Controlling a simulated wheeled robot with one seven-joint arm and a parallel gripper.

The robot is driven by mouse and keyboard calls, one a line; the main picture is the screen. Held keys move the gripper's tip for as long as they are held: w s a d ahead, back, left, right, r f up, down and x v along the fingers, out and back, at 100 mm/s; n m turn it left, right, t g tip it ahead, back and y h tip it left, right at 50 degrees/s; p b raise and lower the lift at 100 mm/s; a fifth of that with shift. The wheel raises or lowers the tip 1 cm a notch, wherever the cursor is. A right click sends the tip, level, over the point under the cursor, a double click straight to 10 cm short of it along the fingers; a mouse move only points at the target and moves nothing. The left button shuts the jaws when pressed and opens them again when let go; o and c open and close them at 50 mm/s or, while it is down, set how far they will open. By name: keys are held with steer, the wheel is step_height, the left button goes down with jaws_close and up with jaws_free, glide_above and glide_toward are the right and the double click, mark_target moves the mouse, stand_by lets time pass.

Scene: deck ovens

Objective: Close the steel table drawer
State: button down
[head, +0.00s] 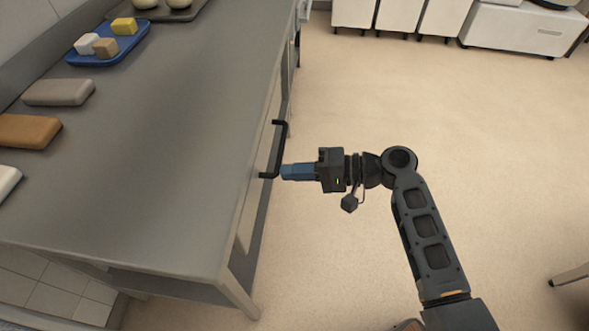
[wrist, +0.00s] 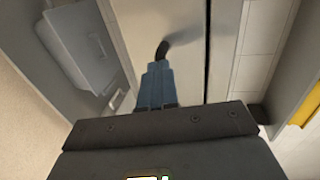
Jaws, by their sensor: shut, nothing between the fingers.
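The steel table (head: 150,165) runs along the left in the head view. Its drawer shows a black bar handle (head: 277,150) on the side facing the floor area. My gripper (head: 285,171) has blue fingers that are shut, with their tips at the near end of the handle; I cannot tell whether they touch it. In the wrist view the shut blue fingers (wrist: 157,66) point at the dark end of the handle (wrist: 163,49). The tabletop hides most of the drawer, so how far it stands out is unclear.
On the tabletop are a blue tray (head: 110,55) with small blocks, a grey-brown block (head: 58,92) and a brown block (head: 28,131). White cabinets (head: 445,18) stand at the back. The floor (head: 480,130) right of the table is mostly clear.

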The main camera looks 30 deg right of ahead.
mark_target(260, 170)
steer(key=x, duration=0.2)
steer(key=r+x, duration=0.1)
steer(key=x, duration=0.1)
steer(key=shift+w+a+f, duration=0.1)
steer(key=shift+w+a, duration=0.1)
steer(key=shift+a, duration=0.1)
